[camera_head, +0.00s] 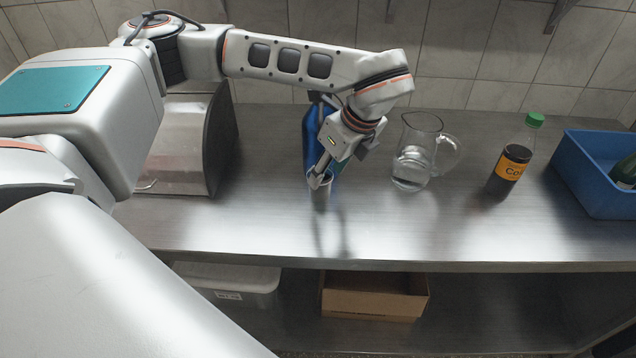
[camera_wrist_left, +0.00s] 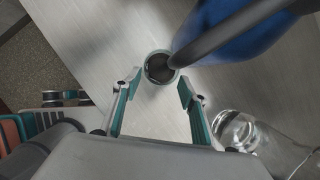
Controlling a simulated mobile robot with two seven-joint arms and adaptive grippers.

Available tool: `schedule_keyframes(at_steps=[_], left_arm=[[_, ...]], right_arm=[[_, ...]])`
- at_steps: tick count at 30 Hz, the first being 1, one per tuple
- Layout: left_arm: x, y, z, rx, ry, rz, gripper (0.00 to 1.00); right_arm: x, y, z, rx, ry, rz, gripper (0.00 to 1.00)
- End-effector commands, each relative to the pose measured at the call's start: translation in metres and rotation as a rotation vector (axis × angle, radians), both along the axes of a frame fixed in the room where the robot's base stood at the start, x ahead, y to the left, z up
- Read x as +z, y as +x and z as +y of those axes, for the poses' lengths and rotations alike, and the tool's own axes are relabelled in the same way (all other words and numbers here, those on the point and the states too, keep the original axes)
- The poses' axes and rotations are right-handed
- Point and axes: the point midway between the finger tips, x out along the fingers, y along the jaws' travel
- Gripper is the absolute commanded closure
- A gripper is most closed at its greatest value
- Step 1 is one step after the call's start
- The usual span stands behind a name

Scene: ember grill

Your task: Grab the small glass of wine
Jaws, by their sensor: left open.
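The small glass (camera_head: 321,199) stands upright on the metal counter, partly hidden by my left gripper in the head view. In the left wrist view the glass (camera_wrist_left: 160,67) is seen from above as a round rim with dark contents. My left gripper (camera_head: 319,182) is open and points down at the glass. In the left wrist view the fingertips of the gripper (camera_wrist_left: 160,84) lie to either side of the glass, near its lower edge in the picture. Whether they touch it, I cannot tell. My right gripper is not in view.
A blue bottle-like object (camera_head: 310,126) stands close behind the glass. A glass pitcher (camera_head: 410,168), a dark bottle with a green cap (camera_head: 511,160) and a blue crate (camera_head: 590,190) stand to the right. A metal case (camera_head: 180,150) stands left. The counter's front is clear.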

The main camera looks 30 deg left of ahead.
Motion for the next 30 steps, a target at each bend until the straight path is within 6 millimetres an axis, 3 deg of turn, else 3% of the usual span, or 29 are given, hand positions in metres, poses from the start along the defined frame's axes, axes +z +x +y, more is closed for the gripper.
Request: schedule_keyframes(at_steps=[15,25,26,29,30], left_arm=[[-0.058,0.005,0.024,0.002,-0.001,0.004,0.58],[-0.066,0.006,0.027,-0.001,-0.002,0.002,0.58],[-0.066,0.006,0.027,-0.001,-0.002,0.002,0.6],[-0.066,0.006,0.026,-0.001,-0.002,0.002,0.86],[-0.066,0.006,0.026,0.0,-0.001,0.003,0.9]], right_arm=[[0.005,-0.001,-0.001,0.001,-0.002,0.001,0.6],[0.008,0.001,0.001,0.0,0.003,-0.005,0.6],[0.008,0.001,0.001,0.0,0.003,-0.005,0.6],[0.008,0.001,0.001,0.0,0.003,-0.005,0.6],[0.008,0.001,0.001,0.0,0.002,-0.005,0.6]])
